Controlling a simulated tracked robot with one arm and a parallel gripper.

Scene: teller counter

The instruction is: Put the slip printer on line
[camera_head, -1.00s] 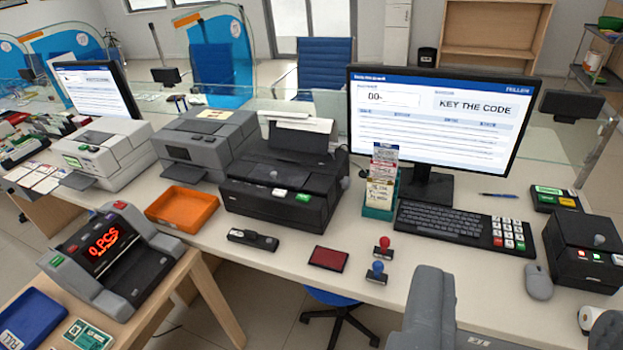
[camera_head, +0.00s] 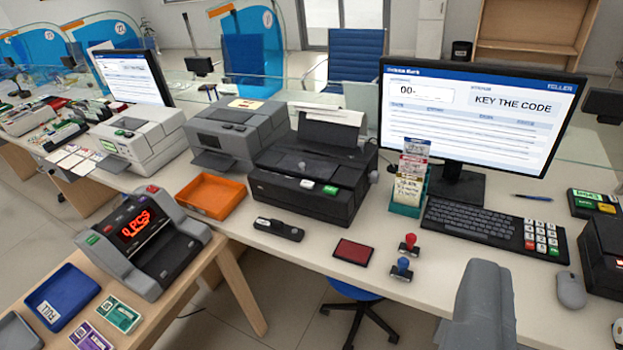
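A black printer (camera_head: 310,175) with a white sheet standing in its back sits mid-counter. It has a green and a white button on its front edge. A grey printer (camera_head: 235,132) and a white printer (camera_head: 140,138) stand to its left. I cannot tell for sure which one is the slip printer. The monitor (camera_head: 475,112) reads "KEY THE CODE" with "00-" in a box. The keyboard (camera_head: 470,218) has a keypad (camera_head: 541,238) with white, red and green keys at its right. A grey part of my gripper (camera_head: 480,305) shows at the lower right, before the counter; its fingertips are not clear.
A counting machine (camera_head: 145,240) reading "0 PCS" stands on the side table.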

